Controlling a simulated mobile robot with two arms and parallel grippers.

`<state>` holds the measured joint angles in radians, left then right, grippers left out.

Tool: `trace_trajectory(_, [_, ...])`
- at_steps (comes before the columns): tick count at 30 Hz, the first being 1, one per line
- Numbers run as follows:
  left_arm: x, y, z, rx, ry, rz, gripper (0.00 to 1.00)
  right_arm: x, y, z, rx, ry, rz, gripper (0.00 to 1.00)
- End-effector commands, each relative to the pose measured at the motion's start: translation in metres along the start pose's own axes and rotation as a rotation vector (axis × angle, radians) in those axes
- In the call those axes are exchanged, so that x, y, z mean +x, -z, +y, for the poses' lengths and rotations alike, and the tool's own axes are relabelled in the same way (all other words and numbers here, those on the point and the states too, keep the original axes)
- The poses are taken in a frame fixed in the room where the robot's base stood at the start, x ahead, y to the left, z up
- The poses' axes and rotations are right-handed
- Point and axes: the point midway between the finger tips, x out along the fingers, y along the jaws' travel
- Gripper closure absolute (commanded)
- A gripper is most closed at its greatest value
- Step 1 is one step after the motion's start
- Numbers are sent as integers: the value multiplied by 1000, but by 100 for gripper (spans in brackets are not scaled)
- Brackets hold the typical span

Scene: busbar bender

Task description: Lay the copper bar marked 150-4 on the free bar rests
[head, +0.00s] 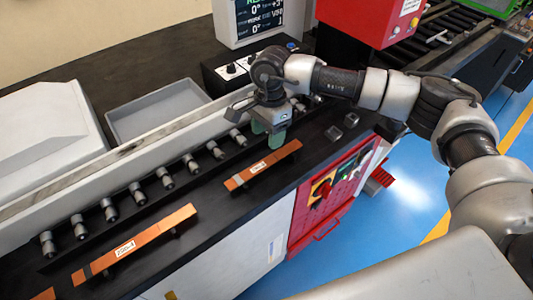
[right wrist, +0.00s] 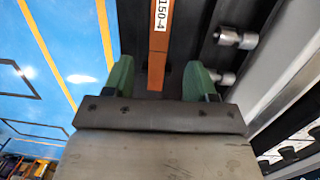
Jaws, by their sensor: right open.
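The copper bar marked 150-4 (head: 284,153) lies along the black bench top in the head view, a little raised above it. In the right wrist view the bar (right wrist: 158,65) shows its white 150-4 label, and its near end points between my fingers. My right gripper (head: 273,136) is over the bar's far half, pointing down. Its green fingers (right wrist: 159,80) are open, one on each side of the bar, with nothing held. I cannot tell its height above the bar. Two small dark blocks (head: 342,126) stand bare to the right; I cannot tell whether they are bar rests.
Another labelled copper bar (head: 165,227) lies raised at the lower left. A row of grey cylindrical pieces (head: 163,178) runs behind the bars. A grey tray (head: 158,108), a control box (head: 232,70) and a display (head: 255,20) stand behind. Bench top around the bars is mostly clear.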

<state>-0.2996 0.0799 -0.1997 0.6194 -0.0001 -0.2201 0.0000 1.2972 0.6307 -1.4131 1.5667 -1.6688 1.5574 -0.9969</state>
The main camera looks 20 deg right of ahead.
Motion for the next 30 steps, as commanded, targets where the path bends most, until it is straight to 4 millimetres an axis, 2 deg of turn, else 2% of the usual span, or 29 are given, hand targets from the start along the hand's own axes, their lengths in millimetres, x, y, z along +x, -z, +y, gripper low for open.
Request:
trace_trajectory(1, [8, -1, 0, 0, 0, 0, 37, -6, 1, -1, -1, 4, 1, 43])
trace_trajectory(3, [11, -1, 0, 0, 0, 0, 37, -17, 0, -1, -1, 4, 0, 43])
trace_trajectory(9, [14, -1, 0, 0, 0, 0, 37, -33, 0, 0, -1, 0, 0, 43])
trace_trajectory(24, [13, -1, 0, 0, 0, 1, 37, -33, -2, 0, -2, 0, -6, 43])
trace_trajectory(26, [13, -1, 0, 0, 0, 1, 37, -30, -10, 0, -5, 7, -36, 43])
trace_trajectory(28, [14, -1, 0, 1, 0, 1, 37, -20, -30, 0, -9, 19, -118, 43])
trace_trajectory(29, [14, -1, 0, 1, 0, 1, 37, -15, -42, 0, -9, 28, -172, 43])
trace_trajectory(30, [14, -1, 0, 1, 0, 1, 37, -8, -64, 1, -6, 40, -263, 43])
